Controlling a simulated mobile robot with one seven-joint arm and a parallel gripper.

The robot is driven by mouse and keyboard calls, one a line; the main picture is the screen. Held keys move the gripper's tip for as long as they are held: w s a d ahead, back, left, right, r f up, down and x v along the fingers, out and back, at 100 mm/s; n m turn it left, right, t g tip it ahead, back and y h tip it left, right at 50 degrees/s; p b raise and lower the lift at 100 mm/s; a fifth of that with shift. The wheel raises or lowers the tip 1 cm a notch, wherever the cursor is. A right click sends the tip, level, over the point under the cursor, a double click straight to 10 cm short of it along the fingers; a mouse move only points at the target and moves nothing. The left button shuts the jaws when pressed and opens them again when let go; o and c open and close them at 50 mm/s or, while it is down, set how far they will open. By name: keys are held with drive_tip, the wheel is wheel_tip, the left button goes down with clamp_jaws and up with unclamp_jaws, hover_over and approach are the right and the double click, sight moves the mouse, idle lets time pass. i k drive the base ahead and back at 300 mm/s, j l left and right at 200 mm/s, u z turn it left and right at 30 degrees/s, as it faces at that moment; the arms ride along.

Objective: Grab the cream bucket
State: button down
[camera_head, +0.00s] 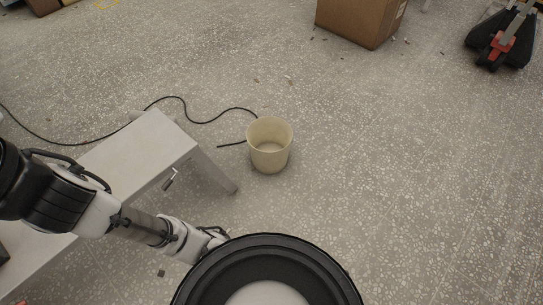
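The cream bucket (270,157) stands upright on the speckled grey floor near the middle of the view. Its open top faces up and it looks empty. My arm reaches in from the left, and its end, my gripper (217,236), is low in the picture, nearer to me than the bucket and apart from it. The fingers are small and partly hidden behind my round black-rimmed base, so I cannot tell whether they are open or shut.
A light grey bench (140,150) stands just left of the bucket, its leg close by. A black cable (205,121) lies on the floor behind. A cardboard box (358,20) and a black-and-red wheeled thing (500,42) are at the back right. Floor right of the bucket is clear.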

sight(269, 138)
drive_tip(key=k+l, duration=0.15)
drive_tip(key=k, duration=0.4)
drive_tip(key=i+l, duration=0.1)
drive_tip(key=i, duration=0.4)
drive_tip(key=i+l+u, duration=0.1)
drive_tip(key=i, duration=0.4)
drive_tip(key=i+l+u, duration=0.1)
drive_tip(key=i, duration=0.4)
drive_tip(key=i+l, duration=0.2)
drive_tip(key=i, duration=0.3)
drive_tip(key=i+l+u, duration=0.1)
drive_tip(key=i, duration=0.35)
drive_tip(key=l, duration=0.05)
